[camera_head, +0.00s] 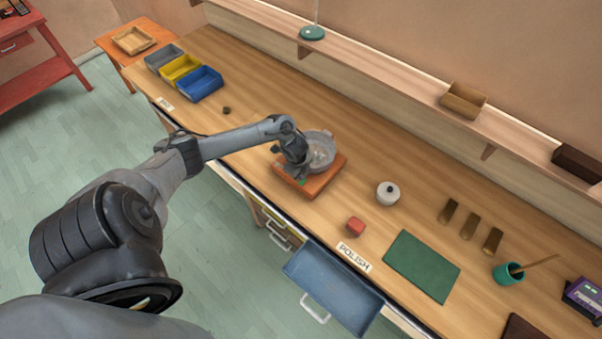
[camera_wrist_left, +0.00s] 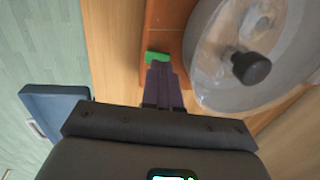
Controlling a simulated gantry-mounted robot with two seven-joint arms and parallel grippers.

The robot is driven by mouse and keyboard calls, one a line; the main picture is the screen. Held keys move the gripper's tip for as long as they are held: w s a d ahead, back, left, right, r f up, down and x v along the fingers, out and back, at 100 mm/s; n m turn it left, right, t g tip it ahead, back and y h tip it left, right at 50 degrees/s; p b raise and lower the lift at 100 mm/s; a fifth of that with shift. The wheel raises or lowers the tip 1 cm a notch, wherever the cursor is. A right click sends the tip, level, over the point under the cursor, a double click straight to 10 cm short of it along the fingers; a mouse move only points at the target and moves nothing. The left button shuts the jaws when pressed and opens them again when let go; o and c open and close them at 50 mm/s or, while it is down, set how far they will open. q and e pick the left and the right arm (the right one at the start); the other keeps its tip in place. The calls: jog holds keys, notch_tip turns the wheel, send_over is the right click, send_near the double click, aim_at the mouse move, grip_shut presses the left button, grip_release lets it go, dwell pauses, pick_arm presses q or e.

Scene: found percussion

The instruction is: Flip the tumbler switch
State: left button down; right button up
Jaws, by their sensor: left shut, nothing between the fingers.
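The tumbler has a grey drum (camera_head: 322,151) with a clear lid on an orange-red base (camera_head: 325,182). In the left wrist view, the drum (camera_wrist_left: 215,62) carries a dark knob (camera_wrist_left: 251,68) on its lid. A green switch (camera_wrist_left: 156,57) sits near the edge of the base (camera_wrist_left: 166,18). My left gripper (camera_wrist_left: 163,68) is shut and empty, with its fingertips right at the switch. I cannot tell whether they touch it. In the head view my left gripper (camera_head: 299,177) is at the base's near-left side. My right gripper is not in view.
An open blue drawer (camera_head: 333,286) juts out below the bench's front edge. Blue (camera_head: 199,83) and yellow (camera_head: 181,69) bins stand at the left.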

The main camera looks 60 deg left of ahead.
aim_at(299, 183)
pick_arm(q)
notch_tip(299, 183, up, 11)
jog(key=shift+s+d+r, duration=0.15)
jog(key=shift+s+d, duration=0.05)
jog(key=shift+s, duration=0.25)
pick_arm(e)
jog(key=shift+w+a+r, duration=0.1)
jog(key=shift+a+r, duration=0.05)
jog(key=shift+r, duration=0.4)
